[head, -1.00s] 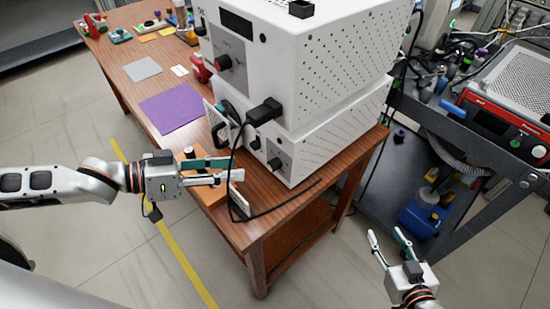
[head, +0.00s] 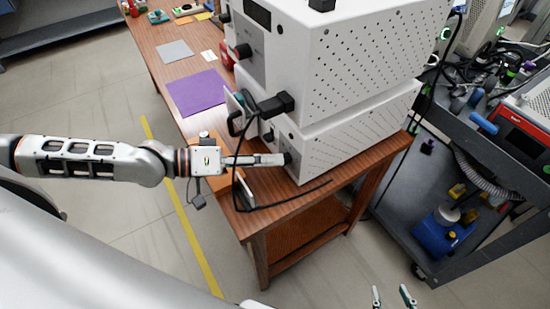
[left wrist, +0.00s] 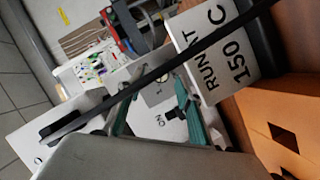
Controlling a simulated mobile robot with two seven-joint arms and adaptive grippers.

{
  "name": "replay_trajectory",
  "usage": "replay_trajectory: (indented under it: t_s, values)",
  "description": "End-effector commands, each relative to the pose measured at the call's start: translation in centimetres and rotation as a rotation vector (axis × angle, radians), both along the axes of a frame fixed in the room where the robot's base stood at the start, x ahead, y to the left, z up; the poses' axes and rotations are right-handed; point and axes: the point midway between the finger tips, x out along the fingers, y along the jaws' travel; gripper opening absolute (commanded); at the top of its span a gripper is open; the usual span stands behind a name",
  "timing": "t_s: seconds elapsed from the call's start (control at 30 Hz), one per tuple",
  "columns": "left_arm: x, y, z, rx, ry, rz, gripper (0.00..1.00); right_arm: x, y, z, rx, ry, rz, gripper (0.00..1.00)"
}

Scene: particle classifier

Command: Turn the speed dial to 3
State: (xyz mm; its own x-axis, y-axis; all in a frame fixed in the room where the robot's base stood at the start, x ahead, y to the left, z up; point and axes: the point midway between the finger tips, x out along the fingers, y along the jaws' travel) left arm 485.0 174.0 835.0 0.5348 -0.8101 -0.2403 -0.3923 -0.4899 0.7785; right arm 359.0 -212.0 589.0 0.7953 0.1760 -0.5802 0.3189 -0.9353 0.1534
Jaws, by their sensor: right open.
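The white lower unit (head: 345,140) of the machine stands on the wooden table, with black knobs on its front. One dark knob (head: 287,158) is at my left gripper's tip in the head view. My left gripper (head: 280,160) reaches in from the left with its fingers overlapping there. In the left wrist view its teal fingers (left wrist: 155,118) stand apart, with a small black knob (left wrist: 170,114) seen between them. I cannot tell whether they touch it, and no dial numbers are readable. My right gripper (head: 391,292) is open and empty at the bottom edge.
A black cable (head: 240,190) loops in front of the lower unit and crosses the left wrist view. A white card (left wrist: 222,58) reads "RUN AT 150 C". The upper unit (head: 345,60) sits on top. A purple mat (head: 197,92) lies on the table.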

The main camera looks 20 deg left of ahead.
Motion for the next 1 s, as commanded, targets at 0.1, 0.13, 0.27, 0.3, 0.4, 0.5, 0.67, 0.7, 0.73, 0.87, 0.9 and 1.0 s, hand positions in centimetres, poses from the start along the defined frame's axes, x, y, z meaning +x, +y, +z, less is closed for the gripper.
replay_trajectory:
  t_s: [0.1, 0.13, 0.27, 0.3, 0.4, 0.5, 0.67, 0.7, 0.73, 0.87, 0.9, 1.0]
  values:
    - [0.7, -1.0, 0.0, -0.001, -0.003, -0.001, 0.36, 0.1, 0.1, 0.6, 0.005, -0.004, -0.001, 0.42]
    - [0.8, -1.2, -0.1, 0.0, -0.002, 0.0, 0.36, 0.1, 0.1, 0.6, 0.007, -0.003, -0.001, 0.42]
    - [1.1, -1.7, -0.4, 0.001, -0.001, 0.0, 0.36, 0.0, 0.2, 0.7, 0.009, -0.001, -0.002, 0.42]
    - [1.2, -1.8, -0.5, 0.001, -0.001, 0.0, 0.36, 0.0, 0.2, 0.7, 0.009, -0.001, -0.002, 0.42]
    - [1.2, -1.9, -0.6, 0.001, -0.001, 0.0, 0.36, 0.0, 0.2, 0.6, 0.01, 0.0, -0.002, 0.42]
    - [1.2, -1.9, -0.6, 0.002, 0.0, 0.0, 0.36, 0.0, 0.2, 0.5, 0.011, 0.001, -0.002, 0.42]
    - [1.2, -1.8, -0.6, 0.002, 0.0, 0.0, 0.2, -0.1, 0.2, 0.5, 0.011, 0.001, -0.002, 0.42]
    - [1.2, -1.8, -0.6, 0.002, 0.0, 0.0, 0.1, -0.1, 0.2, 0.5, 0.011, 0.001, -0.002, 0.42]
    - [1.2, -1.8, -0.6, 0.002, 0.0, 0.0, 0.02, -0.1, 0.2, 0.5, 0.011, 0.001, -0.002, 0.42]
    - [1.2, -1.8, -0.6, 0.002, 0.0, 0.0, 0.0, -0.1, 0.2, 0.5, 0.011, 0.001, -0.002, 0.42]
    - [1.2, -1.8, -0.6, 0.001, 0.0, 0.0, 0.0, 0.0, 0.2, 0.6, 0.01, 0.001, -0.002, 0.42]
    - [1.2, -1.8, -0.5, 0.004, -0.003, 0.0, 0.0, 0.1, 0.2, 0.9, 0.011, -0.003, -0.002, 0.42]
